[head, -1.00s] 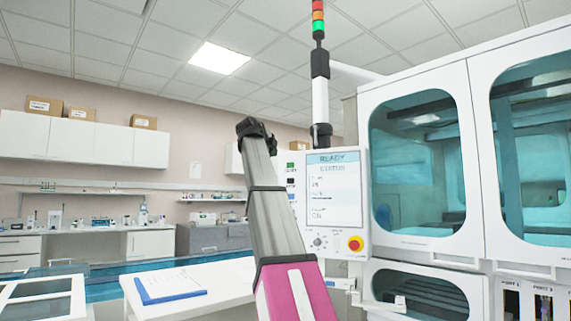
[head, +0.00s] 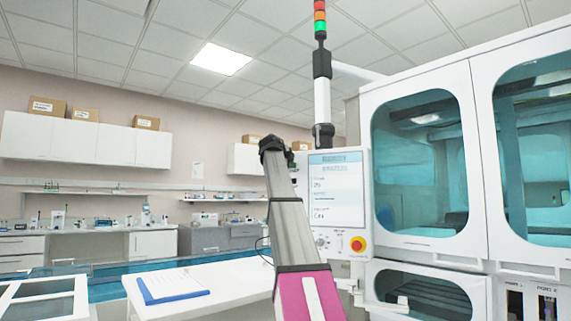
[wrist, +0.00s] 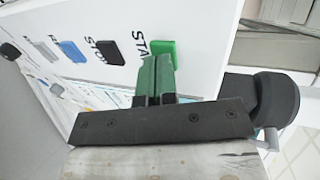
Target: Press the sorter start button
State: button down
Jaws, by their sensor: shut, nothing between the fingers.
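The green start button (wrist: 162,49) sits on the white control panel (wrist: 185,22), with its START label partly hidden in the wrist view. My gripper (wrist: 155,68) is shut and empty, its fingertips right at the button's near edge in that view. I cannot tell whether they touch it. In the head view my gripper end (head: 272,146) is at the left edge of the control panel (head: 357,195), whose screen is lit. The start button is hidden behind my arm there.
The black stop button (wrist: 105,50), a blue button (wrist: 72,51) and a grey button (wrist: 44,49) line up beside the start button. A red emergency knob (head: 357,243) is low on the panel. The windowed machine (head: 420,160) stands right; a white table (head: 220,285) stands left.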

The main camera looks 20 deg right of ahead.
jog(key=shift+w+d, duration=0.15)
jog(key=shift+d, duration=0.05)
jog(key=shift+w+d, duration=0.5)
jog(key=shift+w, duration=0.05)
